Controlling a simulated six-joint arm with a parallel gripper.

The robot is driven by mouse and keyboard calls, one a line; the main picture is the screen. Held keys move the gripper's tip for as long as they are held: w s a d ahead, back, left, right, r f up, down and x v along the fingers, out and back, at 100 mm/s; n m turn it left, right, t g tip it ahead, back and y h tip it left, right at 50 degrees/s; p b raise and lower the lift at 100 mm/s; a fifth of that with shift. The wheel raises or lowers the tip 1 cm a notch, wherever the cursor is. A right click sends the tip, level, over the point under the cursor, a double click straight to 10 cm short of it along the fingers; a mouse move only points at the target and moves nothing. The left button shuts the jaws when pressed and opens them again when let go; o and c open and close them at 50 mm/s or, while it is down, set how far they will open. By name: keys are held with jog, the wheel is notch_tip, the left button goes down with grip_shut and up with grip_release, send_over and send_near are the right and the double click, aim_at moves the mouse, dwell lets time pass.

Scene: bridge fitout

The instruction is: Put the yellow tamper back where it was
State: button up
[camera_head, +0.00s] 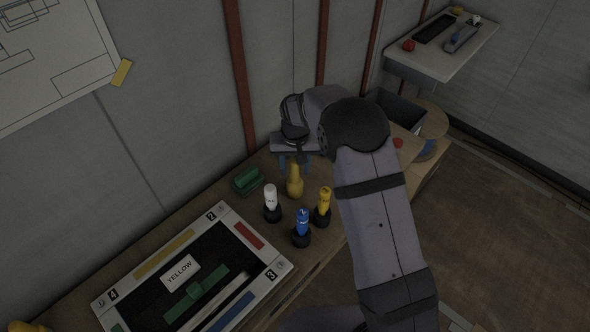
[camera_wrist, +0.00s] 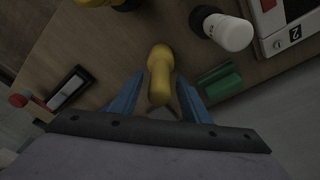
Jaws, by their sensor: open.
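The yellow tamper (camera_head: 295,184) stands upright on the wooden bench, behind the several small bottles. In the wrist view the tamper (camera_wrist: 160,70) shows between my two blue fingers, with visible space on both sides. My gripper (camera_head: 294,162) is open and points down over the tamper's top. In the wrist view my gripper (camera_wrist: 159,98) holds nothing. The tamper's upper end is partly hidden by my gripper in the head view.
White (camera_head: 271,199), blue (camera_head: 302,224) and yellow (camera_head: 324,202) bottles in black bases stand close in front. A green block (camera_head: 248,180) lies left. A framed board labelled YELLOW (camera_head: 105,303) fills the front left. A grey bin (camera_head: 408,109) is behind my arm. The wall is close behind.

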aim_at(295, 187)
notch_tip(295, 187, up, 10)
jog(key=s+b, duration=0.1)
jog(key=b, duration=0.1)
jog(key=shift+s+r+b, duration=0.25)
jog(key=shift+s+b, duration=0.1)
jog(key=shift+s, duration=0.05)
jog(key=s+d+f, duration=0.1)
jog(key=s+d, duration=0.3)
jog(key=s, duration=0.5)
jog(key=s+d+f+g, duration=0.1)
jog(key=s+d, duration=0.3)
jog(key=s, duration=0.5)
jog(key=s+d+f, duration=0.3)
jog(key=s+d, duration=0.1)
jog(key=s, duration=0.6)
jog(key=shift+d+f+g, duration=0.25)
jog(key=shift+d+g, duration=0.1)
jog(key=shift+g, duration=0.05)
